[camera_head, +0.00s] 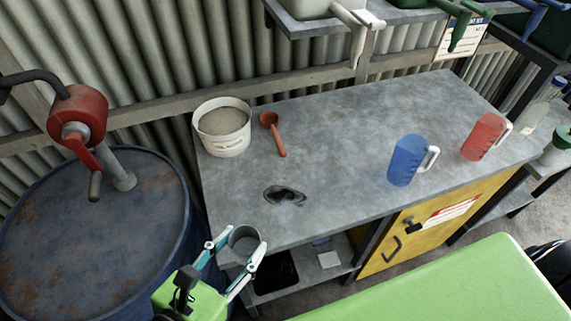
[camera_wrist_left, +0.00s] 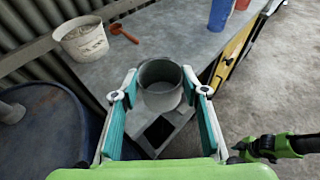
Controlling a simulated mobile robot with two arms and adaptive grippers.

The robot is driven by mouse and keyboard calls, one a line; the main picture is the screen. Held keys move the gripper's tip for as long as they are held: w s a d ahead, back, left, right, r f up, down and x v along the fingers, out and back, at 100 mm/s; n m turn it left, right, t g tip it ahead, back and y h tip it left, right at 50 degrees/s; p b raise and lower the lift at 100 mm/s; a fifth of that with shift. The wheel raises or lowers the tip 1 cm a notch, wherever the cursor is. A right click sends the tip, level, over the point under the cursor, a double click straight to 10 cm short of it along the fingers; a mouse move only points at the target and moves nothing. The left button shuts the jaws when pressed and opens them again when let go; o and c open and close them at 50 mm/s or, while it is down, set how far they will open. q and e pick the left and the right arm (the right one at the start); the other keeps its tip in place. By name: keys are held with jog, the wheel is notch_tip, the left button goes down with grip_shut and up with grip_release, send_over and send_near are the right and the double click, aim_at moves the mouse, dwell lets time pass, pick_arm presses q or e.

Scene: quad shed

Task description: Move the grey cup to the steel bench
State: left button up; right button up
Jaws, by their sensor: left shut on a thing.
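The grey cup (camera_head: 244,240) is between the fingers of my left gripper (camera_head: 235,256), which is shut on it. In the left wrist view the cup (camera_wrist_left: 161,85) is upright with its open top showing, and my left gripper (camera_wrist_left: 160,100) has a finger on each side of it. The cup is at the front left edge of the steel bench (camera_head: 330,140); I cannot tell its exact height relative to the top. The bench also shows in the left wrist view (camera_wrist_left: 170,50).
On the bench stand a white tub (camera_head: 222,128), an orange scoop (camera_head: 272,134), a blue jug (camera_head: 408,160) and a red jug (camera_head: 484,137). A dark stain (camera_head: 285,195) marks the top. A blue drum (camera_head: 95,225) with a red pump (camera_head: 78,115) stands left. The middle of the bench is clear.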

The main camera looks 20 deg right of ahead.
aim_at(233, 234)
pick_arm(q)
jog(key=shift+w+f, duration=0.1)
jog(key=shift+w+f+b, duration=0.25)
jog(key=shift+w+b, duration=0.05)
jog(key=shift+b, duration=0.2)
jog(key=w+b, duration=0.1)
jog(key=w+f+b, duration=0.2)
jog(key=b, duration=0.1)
jog(key=shift+w+a, duration=0.3)
jog(key=w+f, duration=0.2)
jog(key=w, duration=0.1)
jog(key=w+a+f+p, duration=0.1)
jog(key=w+f, duration=0.1)
jog(key=w, duration=0.1)
jog(key=w+f, duration=0.2)
jog(key=w, duration=0.1)
jog(key=shift+a+f+p, duration=0.15)
jog(key=shift+p, duration=0.15)
jog(key=shift+w+f, duration=0.15)
jog(key=shift+f, duration=0.05)
jog(key=f, duration=0.3)
jog(key=shift+w+p, duration=0.2)
jog(key=shift+p, duration=0.2)
jog(key=shift+f, duration=0.3)
